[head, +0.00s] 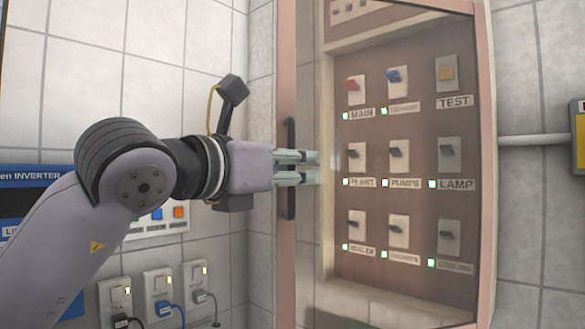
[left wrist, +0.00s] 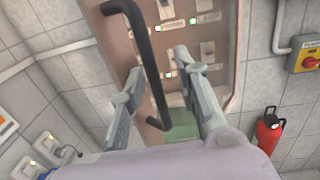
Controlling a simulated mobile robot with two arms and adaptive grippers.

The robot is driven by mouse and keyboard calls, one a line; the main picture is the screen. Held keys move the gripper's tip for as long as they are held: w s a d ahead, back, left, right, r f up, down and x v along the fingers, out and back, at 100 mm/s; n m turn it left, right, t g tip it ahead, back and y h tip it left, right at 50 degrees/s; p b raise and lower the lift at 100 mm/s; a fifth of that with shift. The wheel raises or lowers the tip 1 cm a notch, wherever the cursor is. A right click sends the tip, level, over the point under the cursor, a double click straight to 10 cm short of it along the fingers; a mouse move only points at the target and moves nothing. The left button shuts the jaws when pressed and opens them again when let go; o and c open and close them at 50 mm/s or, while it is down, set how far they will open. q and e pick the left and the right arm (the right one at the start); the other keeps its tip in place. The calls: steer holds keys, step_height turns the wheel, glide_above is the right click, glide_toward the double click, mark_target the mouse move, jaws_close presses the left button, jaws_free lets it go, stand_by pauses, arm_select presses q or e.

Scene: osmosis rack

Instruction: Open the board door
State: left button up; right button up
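The board door (head: 307,255) has a pinkish frame and a clear pane, with several labelled switches showing behind it. My left gripper (head: 318,170) is at the handle's middle height. In the left wrist view its two fingers (left wrist: 165,92) are spread apart, with the handle's bar between them; I see no clear contact. The fingers hide part of the handle in the head view. My right gripper is in neither view.
An inverter panel (head: 20,200) and several wall sockets with plugs (head: 160,290) are left of the board. A grey conduit (head: 535,140) runs right to a yellow box (head: 579,140). A red extinguisher (left wrist: 268,131) shows in the left wrist view.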

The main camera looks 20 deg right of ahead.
arm_select(q)
steer(key=v, duration=1.2)
steer(key=shift+c, duration=0.6)
